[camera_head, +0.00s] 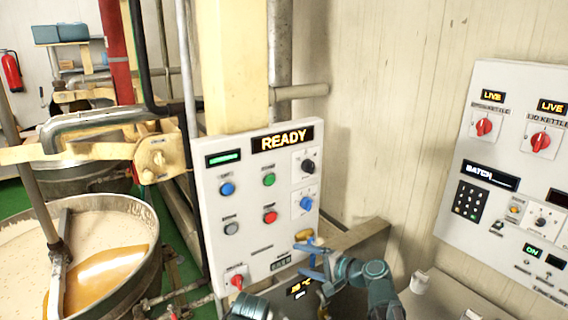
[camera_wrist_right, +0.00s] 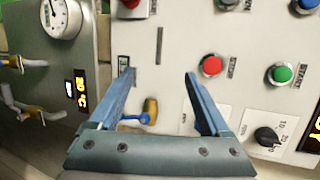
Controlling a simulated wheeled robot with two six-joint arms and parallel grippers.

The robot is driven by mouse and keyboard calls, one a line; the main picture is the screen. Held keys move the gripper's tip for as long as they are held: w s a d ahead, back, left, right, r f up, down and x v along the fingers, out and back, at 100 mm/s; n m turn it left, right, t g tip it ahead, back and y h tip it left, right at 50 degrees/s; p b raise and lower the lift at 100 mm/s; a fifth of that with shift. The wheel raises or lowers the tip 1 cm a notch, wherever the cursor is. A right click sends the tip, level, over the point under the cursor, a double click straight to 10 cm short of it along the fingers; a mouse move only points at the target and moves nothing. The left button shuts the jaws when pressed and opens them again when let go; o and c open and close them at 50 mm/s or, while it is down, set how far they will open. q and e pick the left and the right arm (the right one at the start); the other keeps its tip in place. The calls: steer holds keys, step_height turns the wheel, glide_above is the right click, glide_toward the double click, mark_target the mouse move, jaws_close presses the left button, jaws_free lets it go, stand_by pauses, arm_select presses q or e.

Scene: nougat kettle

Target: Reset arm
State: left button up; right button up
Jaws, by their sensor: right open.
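My right gripper (camera_head: 303,260) is in front of the lower right part of the white control panel (camera_head: 222,185). Its blue fingers are apart with nothing held between them. In the right wrist view the open gripper (camera_wrist_right: 160,76) faces the panel. A brass-coloured knob (camera_wrist_right: 151,106) with a blue part shows between the fingers, and I cannot tell how far it is from them. In the head view the brass piece (camera_head: 303,234) is just above the fingers. My left gripper is not in view.
The panel has a READY display (camera_head: 283,138), several buttons and a red switch (camera_head: 237,282). A kettle (camera_head: 150,262) with pale and amber contents stands at the left. Another panel (camera_head: 500,100) hangs at the right. A gauge (camera_wrist_right: 62,18) shows in the wrist view.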

steer(key=s+a+f+n+g+h, duration=0.4)
steer(key=s+a+f+n+g, duration=0.4)
steer(key=s+f, duration=0.35)
steer(key=s+d+f+n+g+h, duration=0.1)
steer(key=s+d+n+h, duration=0.1)
steer(key=s+n+h, duration=0.1)
steer(key=s+d+f+n+g+h, duration=0.1)
steer(key=s+d+f+n+h, duration=0.1)
steer(key=s+h, duration=0.3)
steer(key=shift+s+f+n, duration=0.25)
steer(key=shift+s+n, duration=0.15)
steer(key=shift+s, duration=0.65)
